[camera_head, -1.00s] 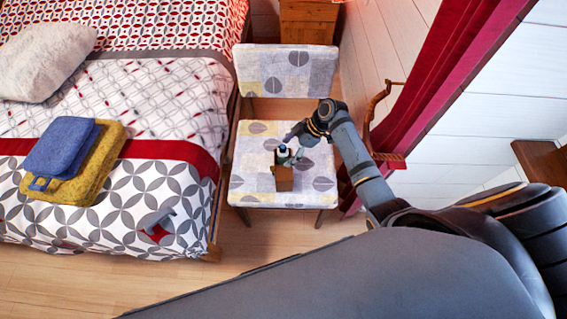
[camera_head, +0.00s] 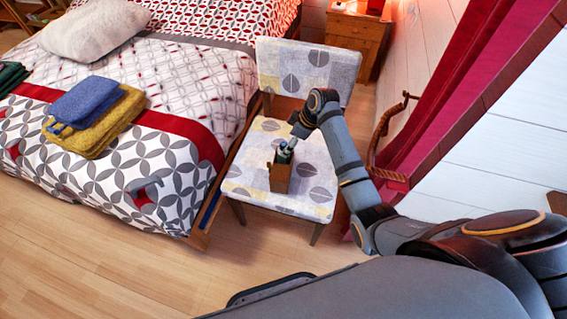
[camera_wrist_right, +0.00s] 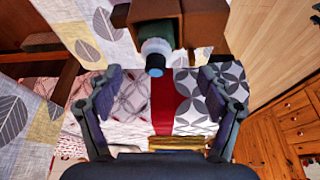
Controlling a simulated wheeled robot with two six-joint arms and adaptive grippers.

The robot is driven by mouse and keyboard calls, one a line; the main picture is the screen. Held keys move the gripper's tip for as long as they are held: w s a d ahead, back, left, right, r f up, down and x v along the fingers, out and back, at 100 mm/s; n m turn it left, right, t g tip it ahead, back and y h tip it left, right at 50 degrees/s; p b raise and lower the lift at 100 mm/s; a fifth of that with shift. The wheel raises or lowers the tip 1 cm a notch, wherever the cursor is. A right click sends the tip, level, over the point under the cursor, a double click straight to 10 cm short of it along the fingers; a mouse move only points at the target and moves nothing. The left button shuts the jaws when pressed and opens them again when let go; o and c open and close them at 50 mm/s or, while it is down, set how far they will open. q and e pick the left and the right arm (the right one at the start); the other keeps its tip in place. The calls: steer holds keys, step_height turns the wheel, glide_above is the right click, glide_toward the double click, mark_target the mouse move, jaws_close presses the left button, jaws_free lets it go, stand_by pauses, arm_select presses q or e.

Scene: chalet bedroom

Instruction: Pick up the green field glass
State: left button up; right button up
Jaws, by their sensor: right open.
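On the patterned chair stands a small brown box (camera_head: 280,178). A dark green cylinder (camera_head: 284,152), which looks like the green field glass, sticks out of its top. In the right wrist view the green body (camera_wrist_right: 158,34) shows a pale band and a blue round end pointing toward my gripper; its other end is hidden in the box (camera_wrist_right: 198,22). My right gripper (camera_wrist_right: 160,88) is open and empty, its fingers apart on either side below the blue end and not touching it. In the head view it is close above the box (camera_head: 296,134). My left gripper is out of view.
The chair seat (camera_head: 248,182) has free room left of the box, and its backrest (camera_head: 310,70) rises behind. A bed with folded blue (camera_head: 88,102) and yellow towels (camera_head: 105,130) is on the left. A red curtain (camera_head: 455,90) hangs on the right.

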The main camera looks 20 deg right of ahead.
mark_target(284, 161)
steer(key=x, duration=0.3)
steer(key=shift+w+b, duration=0.15)
steer(key=shift+b, duration=0.25)
steer(key=x, duration=0.3)
steer(key=shift+w+r+b, duration=0.1)
steer(key=shift+b, duration=0.2)
steer(key=shift+c, duration=0.7)
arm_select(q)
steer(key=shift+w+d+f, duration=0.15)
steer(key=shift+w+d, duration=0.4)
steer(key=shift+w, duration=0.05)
arm_select(e)
jaws_close()
